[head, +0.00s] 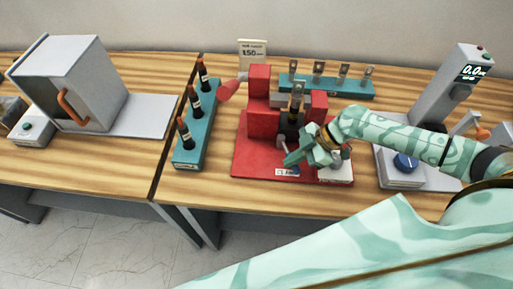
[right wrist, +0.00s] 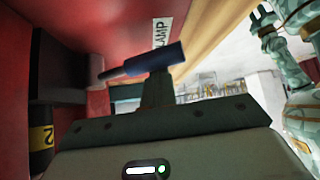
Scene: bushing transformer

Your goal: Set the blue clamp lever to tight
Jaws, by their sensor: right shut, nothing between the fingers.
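The blue clamp lever (right wrist: 150,62) shows in the right wrist view, just past my fingertips, in front of a red wall. A white label (right wrist: 161,36) reading "LAMP", partly cut off, is above it. My right gripper (right wrist: 156,85) is shut and empty. Its tip overlaps the lever in the picture; I cannot tell whether they touch. In the head view my right gripper (head: 294,158) is low at the front of the red fixture (head: 263,122), above its base plate.
A teal rack (head: 196,132) with several orange-topped dark parts stands left of the fixture. Another teal rack (head: 335,87) stands behind it. A grey device with a display (head: 473,72) is at right, and a grey box (head: 75,82) at left.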

